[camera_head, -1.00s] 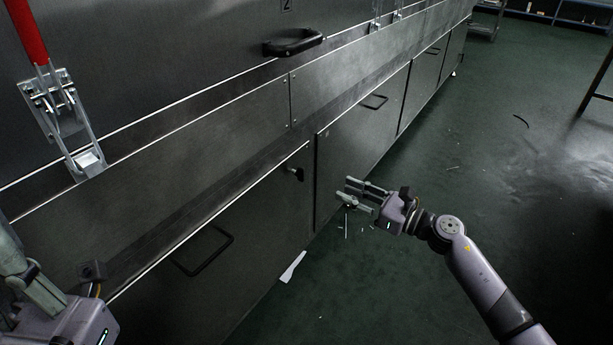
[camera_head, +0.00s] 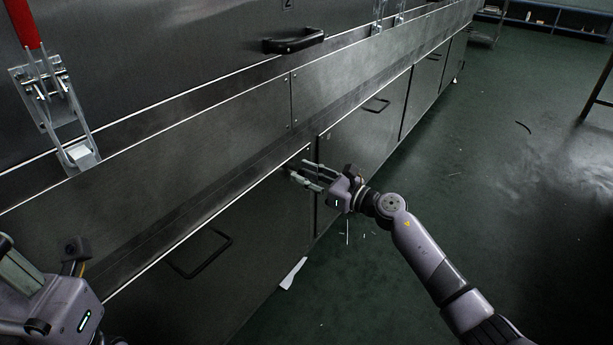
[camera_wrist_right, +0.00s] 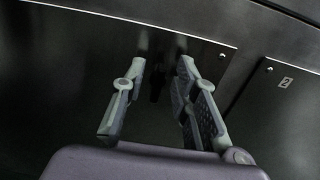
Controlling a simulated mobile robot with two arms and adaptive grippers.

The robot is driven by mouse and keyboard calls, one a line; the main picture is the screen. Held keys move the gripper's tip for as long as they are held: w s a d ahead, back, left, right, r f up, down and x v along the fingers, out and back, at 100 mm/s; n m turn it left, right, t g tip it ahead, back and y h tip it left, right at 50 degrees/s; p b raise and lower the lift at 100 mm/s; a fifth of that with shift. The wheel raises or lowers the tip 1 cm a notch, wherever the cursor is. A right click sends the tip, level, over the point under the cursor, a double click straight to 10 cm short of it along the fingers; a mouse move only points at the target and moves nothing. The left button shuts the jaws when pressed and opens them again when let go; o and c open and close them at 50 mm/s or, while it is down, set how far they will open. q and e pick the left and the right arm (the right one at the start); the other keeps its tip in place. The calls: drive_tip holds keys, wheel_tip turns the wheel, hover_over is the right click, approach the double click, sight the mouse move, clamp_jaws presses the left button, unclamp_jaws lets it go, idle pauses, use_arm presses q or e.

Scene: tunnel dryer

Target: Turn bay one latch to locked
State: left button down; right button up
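The bay one latch is a small dark knob on the lower door panel (camera_head: 250,225), near its upper right corner. In the head view my right gripper (camera_head: 298,174) reaches to that corner and mostly covers the latch. In the right wrist view the gripper (camera_wrist_right: 163,64) is open, its two fingers apart. The dark latch (camera_wrist_right: 156,85) shows faintly between them, and I cannot tell contact or its turn angle. My left gripper (camera_head: 20,272) is at the lower left edge, its tips partly out of frame.
A dark loop handle (camera_head: 205,254) stands out from the same door. A red-handled toggle clamp (camera_head: 50,90) is at the upper left, and a black handle (camera_head: 295,41) is on the upper panel. A panel marked 2 (camera_wrist_right: 286,83) adjoins. Open green floor (camera_head: 480,180) lies to the right.

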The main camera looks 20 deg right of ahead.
drive_tip(key=shift+c, duration=0.4)
drive_tip(key=c, duration=0.5)
clamp_jaws()
